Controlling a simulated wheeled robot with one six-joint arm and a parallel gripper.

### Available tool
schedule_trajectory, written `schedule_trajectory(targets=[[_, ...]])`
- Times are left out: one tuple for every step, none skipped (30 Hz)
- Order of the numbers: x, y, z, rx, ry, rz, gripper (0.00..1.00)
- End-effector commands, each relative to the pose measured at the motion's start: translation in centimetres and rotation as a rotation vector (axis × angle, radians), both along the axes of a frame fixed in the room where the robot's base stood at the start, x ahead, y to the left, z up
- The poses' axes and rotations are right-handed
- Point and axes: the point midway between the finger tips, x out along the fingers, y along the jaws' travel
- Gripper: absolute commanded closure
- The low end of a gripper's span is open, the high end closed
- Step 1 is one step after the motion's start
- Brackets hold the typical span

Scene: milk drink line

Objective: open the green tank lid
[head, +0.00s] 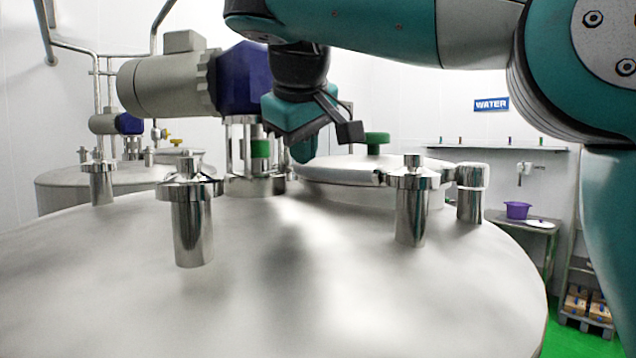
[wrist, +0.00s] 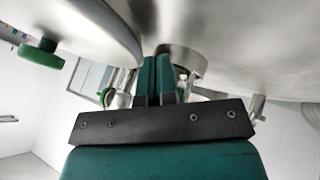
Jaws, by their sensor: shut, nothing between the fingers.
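The tank lid (head: 340,172) is a round silver disc on top of the large steel tank (head: 300,290), and it lies closed in the head view. A green knob (head: 377,139) stands on it, right of my gripper. My gripper (head: 303,155) is shut and empty, above the left edge of the lid by the mixer mount. In the wrist view my fingers (wrist: 158,62) are together, the lid (wrist: 95,25) is to their upper left, and its green knob (wrist: 40,53) is at far left, apart from the fingers. Whether the fingertips touch anything cannot be told.
A grey and blue motor (head: 170,85) stands on the tank left of my gripper, with a green piece (head: 260,149) below it. Steel fittings (head: 192,215) and (head: 412,205) rise from the tank top. A purple bowl (head: 517,210) is on a side table.

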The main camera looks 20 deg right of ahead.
Motion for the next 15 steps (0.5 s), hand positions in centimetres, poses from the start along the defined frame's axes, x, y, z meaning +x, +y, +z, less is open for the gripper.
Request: schedule_trajectory(targets=[[0.6, -0.4, -1.7, -0.001, 0.001, -0.005, 1.0], [1.0, -0.4, -2.2, -0.001, 0.001, -0.004, 1.0], [1.5, -0.6, -2.8, -0.002, 0.001, -0.003, 1.0], [1.8, -0.7, -3.3, -0.001, 0.001, -0.004, 1.0], [2.1, -1.0, -3.3, 0.0, 0.0, -0.004, 1.0], [2.5, -1.7, -2.8, 0.001, -0.002, -0.007, 1.0], [2.7, -2.1, -2.8, 0.001, -0.002, -0.005, 1.0], [2.9, -2.5, -2.8, 0.0, -0.002, -0.006, 1.0], [3.2, -2.9, -2.8, 0.0, -0.001, -0.004, 1.0], [3.4, -3.1, -2.8, 0.0, -0.001, -0.004, 1.0], [3.5, -3.3, -2.8, 0.001, 0.0, -0.003, 1.0], [3.6, -3.5, -2.8, 0.0, 0.0, -0.002, 1.0], [3.7, -3.7, -2.8, 0.001, 0.0, -0.002, 1.0], [3.8, -3.8, -2.8, 0.0, 0.001, -0.001, 1.0], [3.9, -3.9, -2.8, 0.001, 0.0, -0.001, 1.0]])
